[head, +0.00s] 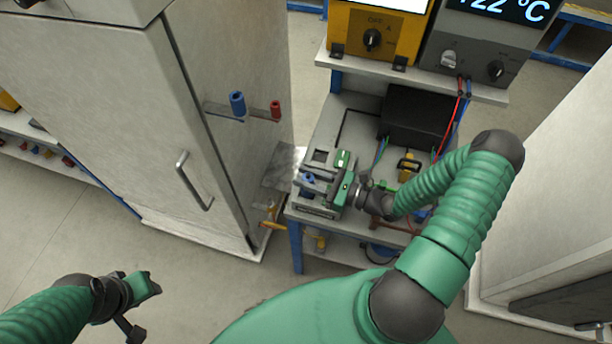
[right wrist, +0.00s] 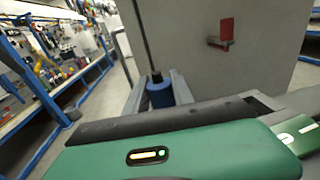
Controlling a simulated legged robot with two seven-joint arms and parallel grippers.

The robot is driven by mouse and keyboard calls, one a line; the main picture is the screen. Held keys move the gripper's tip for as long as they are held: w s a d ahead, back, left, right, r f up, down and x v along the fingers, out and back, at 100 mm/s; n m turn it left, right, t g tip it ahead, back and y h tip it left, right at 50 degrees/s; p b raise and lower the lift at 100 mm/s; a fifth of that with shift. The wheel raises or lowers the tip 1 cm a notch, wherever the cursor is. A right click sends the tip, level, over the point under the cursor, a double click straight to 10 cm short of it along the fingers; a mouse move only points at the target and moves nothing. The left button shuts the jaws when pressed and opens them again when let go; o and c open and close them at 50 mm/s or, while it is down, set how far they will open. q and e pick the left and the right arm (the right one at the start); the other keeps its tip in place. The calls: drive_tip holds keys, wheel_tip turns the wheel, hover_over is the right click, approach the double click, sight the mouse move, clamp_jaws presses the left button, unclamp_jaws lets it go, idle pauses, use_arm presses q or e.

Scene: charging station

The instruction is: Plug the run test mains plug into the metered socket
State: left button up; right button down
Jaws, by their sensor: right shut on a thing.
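My right gripper (head: 316,186) is over the front left corner of the workbench, shut on a blue plug (head: 307,179). In the right wrist view the blue plug (right wrist: 160,92) sits between the two grey fingers, with a dark cord-like line rising behind it. A grey box (head: 317,212) lies at the bench's front edge, just below the gripper; I cannot tell whether the plug touches it. A dark square opening (head: 320,156) shows behind the gripper, but I cannot tell whether it is the metered socket. My left gripper (head: 150,285) is over the floor, away from the bench; its fingers are unclear.
A tall grey cabinet (head: 120,110) stands left of the bench (head: 357,110). A blue holder (head: 237,103) and a red one (head: 275,110) project from its side. A black box (head: 415,115) and wires occupy the bench's back, below yellow (head: 370,35) and grey (head: 480,55) instruments.

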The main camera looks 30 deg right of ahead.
drive_tip(key=shift+f+b, duration=0.5)
drive_tip(key=shift+f, duration=0.4)
drive_tip(key=c, duration=1)
unclamp_jaws()
drive_tip(key=b+v, duration=0.1)
drive_tip(key=v, duration=1.1)
drive_tip(key=shift+d+f, duration=0.1)
